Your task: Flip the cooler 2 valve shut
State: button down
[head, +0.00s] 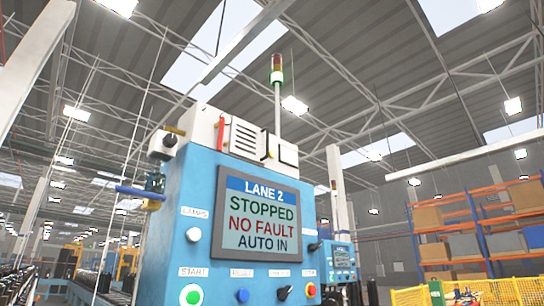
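No part labelled as the cooler 2 valve can be made out in the head view. A valve-like fitting (154,184) with a long blue bar (138,192) pointing left sits on the left side of the blue control cabinet (185,232). I cannot tell whether it is the cooler 2 valve, or whether it is open or shut. My gripper is not in view.
The cabinet stands close ahead; its screen (262,217) reads "LANE 2 STOPPED NO FAULT AUTO IN". Below are a green button (191,294), a blue button (242,295) and a black switch (284,293). Orange racking (478,235) and a yellow fence (505,290) stand right.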

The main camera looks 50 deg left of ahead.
aim_at(221, 134)
jog(key=i+l+u, duration=0.2)
jog(key=i+u, duration=0.25)
jog(key=i, duration=0.3)
jog(key=i+l+u, duration=0.45)
jog(key=i, duration=0.3)
jog(key=i+l+u, duration=0.5)
jog(key=i+l, duration=0.15)
